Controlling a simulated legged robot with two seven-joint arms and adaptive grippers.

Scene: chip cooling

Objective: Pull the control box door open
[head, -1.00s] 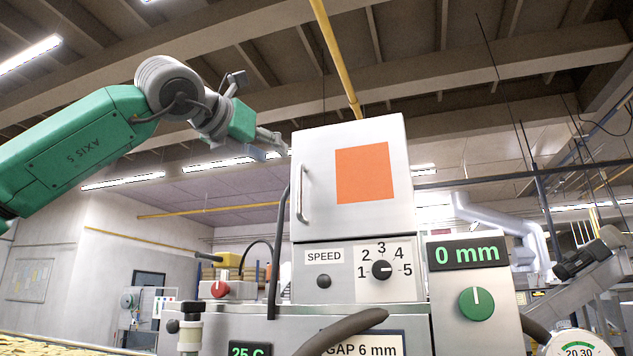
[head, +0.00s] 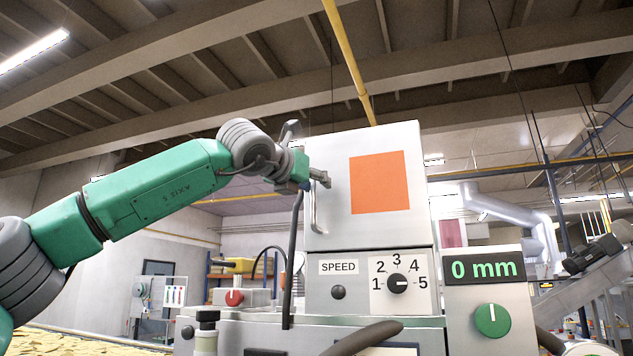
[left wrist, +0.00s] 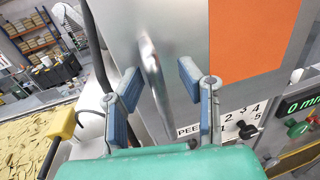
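The control box door (head: 390,226) is a light metal panel with an orange square (head: 380,183), and it looks closed. Its vertical bar handle (head: 316,213) is on the door's left side. My left gripper (head: 322,178) is at the top of the handle in the head view. In the left wrist view the left gripper (left wrist: 156,84) has its blue-padded fingers apart, one on each side of the handle (left wrist: 154,70); contact does not show. My right gripper cannot be made out in the head view.
Below the door are a speed dial (head: 397,284) and a black knob (head: 338,292). A dark cable (head: 295,255) runs along the box's left side. Yellow chips (head: 70,341) lie lower left.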

